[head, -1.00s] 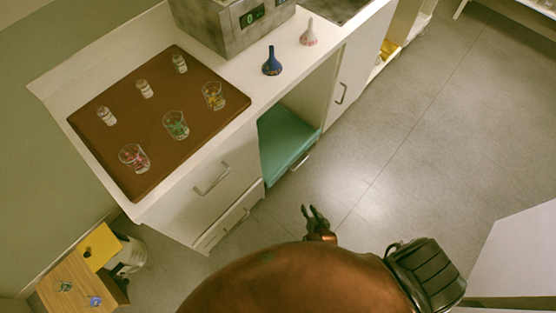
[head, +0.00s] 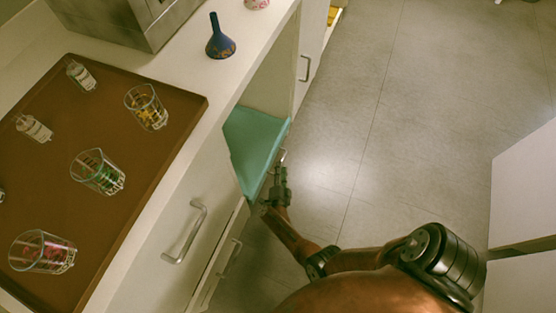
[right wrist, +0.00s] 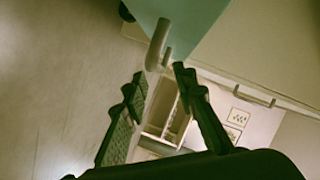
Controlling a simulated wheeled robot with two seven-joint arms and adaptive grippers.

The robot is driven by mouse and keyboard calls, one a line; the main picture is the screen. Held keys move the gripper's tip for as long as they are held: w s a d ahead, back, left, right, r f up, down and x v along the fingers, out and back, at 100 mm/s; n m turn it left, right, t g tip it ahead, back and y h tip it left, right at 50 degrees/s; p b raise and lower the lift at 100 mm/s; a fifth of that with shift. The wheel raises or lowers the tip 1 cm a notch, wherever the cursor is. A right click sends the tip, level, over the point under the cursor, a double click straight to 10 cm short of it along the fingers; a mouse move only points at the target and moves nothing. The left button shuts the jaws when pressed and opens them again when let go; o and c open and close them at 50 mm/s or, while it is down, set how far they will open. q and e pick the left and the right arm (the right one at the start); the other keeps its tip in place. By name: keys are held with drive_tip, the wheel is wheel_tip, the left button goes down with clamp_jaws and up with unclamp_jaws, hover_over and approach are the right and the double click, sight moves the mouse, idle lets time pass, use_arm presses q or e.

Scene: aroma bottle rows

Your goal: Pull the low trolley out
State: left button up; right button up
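The low trolley (head: 254,140) has a teal top and stands in the open bay under the counter; its front handle (head: 283,156) faces the aisle. My right gripper (head: 279,186) is just in front of the trolley, close to the handle. In the right wrist view the trolley (right wrist: 190,18) is at the top, and its pale handle (right wrist: 157,46) lies just beyond the spread fingers of my right gripper (right wrist: 161,78). The fingers are open with nothing held between them; contact with the handle does not show. My left gripper is not in view.
The counter holds a brown tray (head: 150,190) with glasses and small bottles, a blue funnel (head: 220,40) and a metal appliance (head: 115,15). A drawer handle (head: 186,232) sticks out left of the bay. Grey floor (head: 400,130) is clear to the right.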

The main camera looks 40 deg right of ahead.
sight(282, 160)
drive_tip(key=b+x, duration=0.1)
drive_tip(key=x, duration=0.4)
drive_tip(key=shift+d+f+b, duration=0.15)
drive_tip(key=shift+f+b, duration=0.05)
drive_tip(key=shift+b, duration=0.2)
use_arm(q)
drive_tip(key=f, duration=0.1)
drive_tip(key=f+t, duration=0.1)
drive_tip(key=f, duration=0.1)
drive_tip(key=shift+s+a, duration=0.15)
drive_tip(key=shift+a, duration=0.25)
use_arm(e)
drive_tip(key=shift+w, duration=0.1)
drive_tip(key=shift+c, duration=0.3)
clamp_jaws()
